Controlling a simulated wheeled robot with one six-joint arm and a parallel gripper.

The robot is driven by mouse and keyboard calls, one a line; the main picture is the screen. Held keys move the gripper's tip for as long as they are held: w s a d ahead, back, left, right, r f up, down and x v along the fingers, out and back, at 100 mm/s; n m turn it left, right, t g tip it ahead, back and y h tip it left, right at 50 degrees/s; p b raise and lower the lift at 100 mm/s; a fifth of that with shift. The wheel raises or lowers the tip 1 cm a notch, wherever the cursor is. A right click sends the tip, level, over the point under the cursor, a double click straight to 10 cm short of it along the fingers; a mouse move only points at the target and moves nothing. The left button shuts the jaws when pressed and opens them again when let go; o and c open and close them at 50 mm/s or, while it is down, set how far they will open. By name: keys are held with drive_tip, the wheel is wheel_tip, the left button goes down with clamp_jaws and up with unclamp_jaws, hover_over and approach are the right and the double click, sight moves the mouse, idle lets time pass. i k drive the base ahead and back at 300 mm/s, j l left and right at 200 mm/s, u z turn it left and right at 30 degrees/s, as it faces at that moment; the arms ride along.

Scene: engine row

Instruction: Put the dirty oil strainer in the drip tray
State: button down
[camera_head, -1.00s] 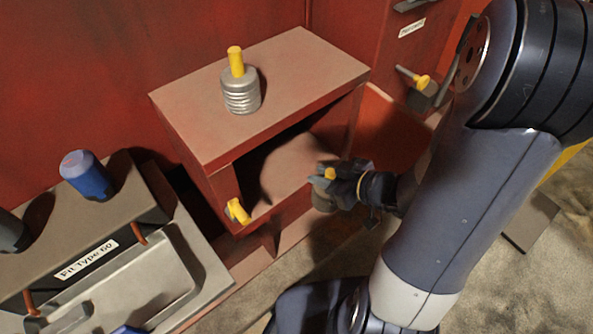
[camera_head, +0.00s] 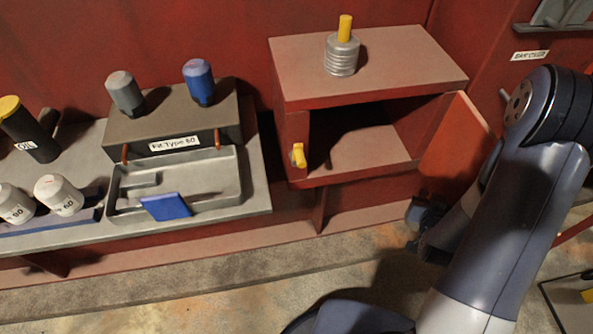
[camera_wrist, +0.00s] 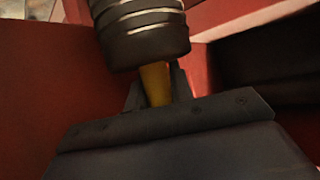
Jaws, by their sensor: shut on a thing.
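The dirty oil strainer (camera_wrist: 143,35), a dark grey ribbed cylinder with a yellow stem, shows at the top of the wrist view. My gripper (camera_wrist: 156,88) is shut on its yellow stem. In the head view my gripper (camera_head: 424,215) is low in front of the open cabinet door, partly hidden by my arm, and I cannot make out the strainer there. The drip tray (camera_head: 228,180), a shallow grey metal basin, is set in the bench at left.
A cleaner silver strainer (camera_head: 341,57) with a yellow stem stands on the red cabinet (camera_head: 400,55). The cabinet's door (camera_head: 455,150) hangs open at right. Grey and blue (camera_head: 199,82) canisters stand on the box behind the tray. White filters (camera_head: 58,195) and an oil bottle (camera_head: 28,130) are at left.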

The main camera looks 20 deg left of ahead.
sight(179, 188)
drive_tip(key=k+j+u, duration=0.25)
drive_tip(key=u, duration=0.45)
drive_tip(key=k+j+u, duration=0.1)
drive_tip(key=u, duration=0.4)
drive_tip(key=j+u, duration=0.1)
drive_tip(key=u, duration=0.35)
drive_tip(key=k+j, duration=0.05)
